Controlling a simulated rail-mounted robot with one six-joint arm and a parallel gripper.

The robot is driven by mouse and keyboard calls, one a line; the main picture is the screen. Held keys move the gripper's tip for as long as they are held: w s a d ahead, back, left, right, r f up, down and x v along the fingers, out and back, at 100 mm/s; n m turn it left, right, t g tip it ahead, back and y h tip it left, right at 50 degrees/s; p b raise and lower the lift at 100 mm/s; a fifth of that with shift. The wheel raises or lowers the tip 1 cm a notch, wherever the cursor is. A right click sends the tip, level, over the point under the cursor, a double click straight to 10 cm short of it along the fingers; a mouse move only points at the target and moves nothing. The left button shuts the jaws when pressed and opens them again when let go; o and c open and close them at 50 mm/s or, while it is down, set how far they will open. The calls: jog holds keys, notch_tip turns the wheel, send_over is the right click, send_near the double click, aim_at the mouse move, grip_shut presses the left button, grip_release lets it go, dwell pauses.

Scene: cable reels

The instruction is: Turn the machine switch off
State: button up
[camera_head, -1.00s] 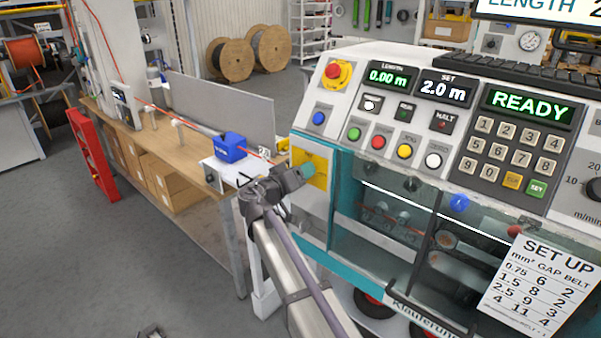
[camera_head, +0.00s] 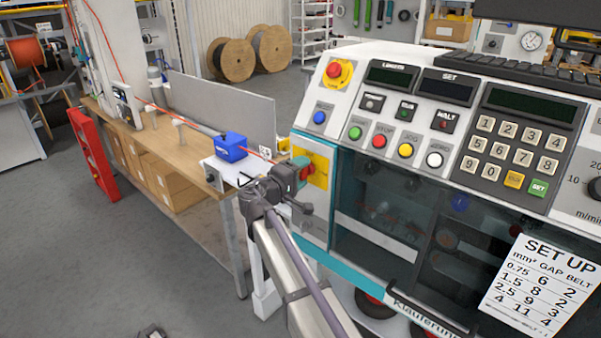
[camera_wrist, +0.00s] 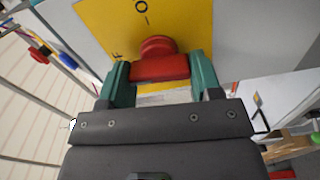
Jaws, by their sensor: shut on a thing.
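The machine switch is a red rotary handle (camera_wrist: 160,68) on a yellow plate (camera_wrist: 110,25), at the left side of the machine's front. In the wrist view an "O" and part of another label show on the plate. My gripper (camera_head: 303,171) is at the plate in the head view. In the wrist view its two green fingers (camera_wrist: 162,82) stand on either side of the red handle, shut on it. The machine (camera_head: 390,130) has dark displays, and its window interior is dim. Part of the plate's lettering is hidden.
A blue block (camera_head: 230,147) with a red cable sits on the wooden bench (camera_head: 190,140) left of my gripper. A red emergency button (camera_head: 335,70) and coloured push buttons are on the panel above. A set-up sheet (camera_head: 532,275) hangs at the right.

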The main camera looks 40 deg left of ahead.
jog(key=shift+n, duration=0.5)
jog(key=o, duration=0.9)
jog(key=s, duration=1)
jog(key=shift+s+a, duration=0.3)
jog(key=shift+s, duration=0.1)
